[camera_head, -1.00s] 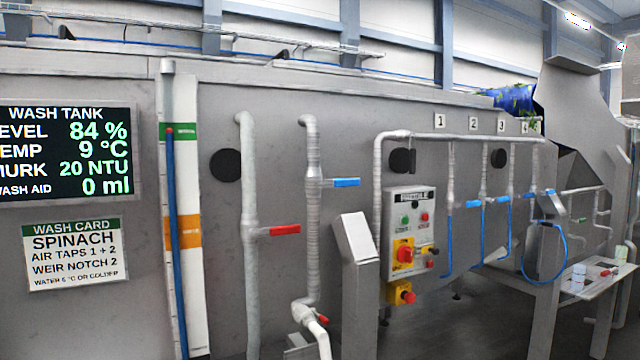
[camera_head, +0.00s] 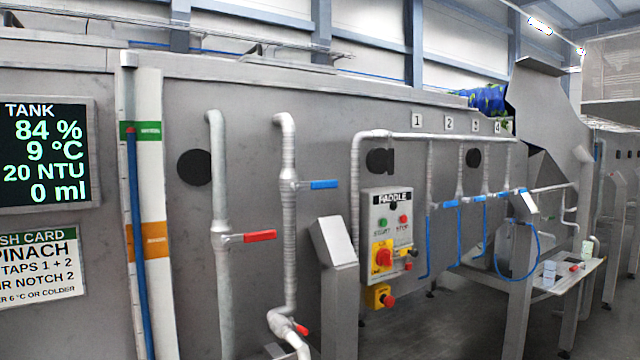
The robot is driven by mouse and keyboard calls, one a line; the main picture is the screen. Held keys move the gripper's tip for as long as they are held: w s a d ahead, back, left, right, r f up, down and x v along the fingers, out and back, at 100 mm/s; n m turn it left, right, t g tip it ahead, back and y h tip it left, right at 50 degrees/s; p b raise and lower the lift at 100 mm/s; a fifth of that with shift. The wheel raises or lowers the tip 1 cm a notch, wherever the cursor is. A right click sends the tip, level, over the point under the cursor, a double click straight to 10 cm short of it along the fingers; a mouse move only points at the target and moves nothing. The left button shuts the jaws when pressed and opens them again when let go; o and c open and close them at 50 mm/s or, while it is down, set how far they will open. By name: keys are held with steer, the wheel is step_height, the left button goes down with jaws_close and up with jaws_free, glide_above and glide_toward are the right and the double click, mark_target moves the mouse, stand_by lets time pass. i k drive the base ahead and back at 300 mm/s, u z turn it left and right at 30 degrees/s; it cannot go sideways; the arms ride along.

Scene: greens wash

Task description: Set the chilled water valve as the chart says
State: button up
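The wash tank display (camera_head: 45,155) at the left reads 84 %, 9 °C, 20 NTU and 0 ml; its left edge is cut off. The wash card (camera_head: 40,262) below it is also cut off; its last line ends in 6 °C or colder. A pipe with a blue lever valve (camera_head: 322,184) stands on the tank wall, the lever pointing right. Left of it, a pipe carries a red lever valve (camera_head: 258,236), lever also pointing right. Neither lever has a readable label. My gripper is not in view.
A paddle control box (camera_head: 388,232) with buttons and a red knob stands right of the valves. A sloped metal post (camera_head: 335,250) stands before it. Numbered air pipes (camera_head: 430,175) with blue levers run further right. Dark floor (camera_head: 470,325) is open at lower right.

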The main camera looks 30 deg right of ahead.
mark_target(299, 186)
steer(key=i, duration=0.85)
steer(key=u, duration=0.1)
